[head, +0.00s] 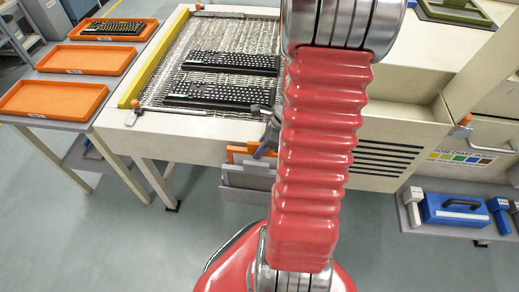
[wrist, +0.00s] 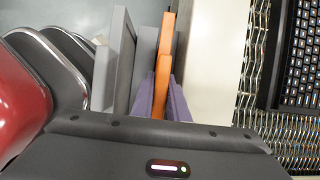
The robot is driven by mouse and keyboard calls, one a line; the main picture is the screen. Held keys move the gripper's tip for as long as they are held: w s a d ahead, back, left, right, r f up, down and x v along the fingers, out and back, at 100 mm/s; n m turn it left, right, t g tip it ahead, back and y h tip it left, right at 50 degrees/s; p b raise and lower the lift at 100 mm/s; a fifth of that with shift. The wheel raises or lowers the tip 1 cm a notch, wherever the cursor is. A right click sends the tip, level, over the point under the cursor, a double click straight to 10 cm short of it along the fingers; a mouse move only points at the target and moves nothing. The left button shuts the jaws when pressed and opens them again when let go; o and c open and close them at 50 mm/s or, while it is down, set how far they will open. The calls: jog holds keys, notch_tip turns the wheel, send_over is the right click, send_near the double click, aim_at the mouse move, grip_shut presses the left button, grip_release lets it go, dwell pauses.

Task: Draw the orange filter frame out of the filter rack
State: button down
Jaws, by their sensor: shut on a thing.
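The orange filter frame (head: 238,150) stands upright at the grey filter rack (head: 247,196) on the front of the machine table, its upper edge showing above the rack wall. In the wrist view the orange frame (wrist: 165,50) runs between the two purple finger pads of my gripper (wrist: 162,98), which is shut on it. Grey upright panels (wrist: 121,65) stand beside it. In the head view my gripper (head: 268,140) is at the frame's top, partly hidden by my red arm. How deep the frame sits in the rack is hidden.
Two black keyboards (head: 230,63) lie on the wire-mesh belt (head: 225,35) just above the rack. Orange trays (head: 55,116) stand on a side table at left. A blue toolbox (head: 455,214) is on a low shelf at right. The floor in front is clear.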

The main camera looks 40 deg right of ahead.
jog(key=shift+r, duration=0.1)
dwell(0.3)
jog(key=shift+r, duration=5.75)
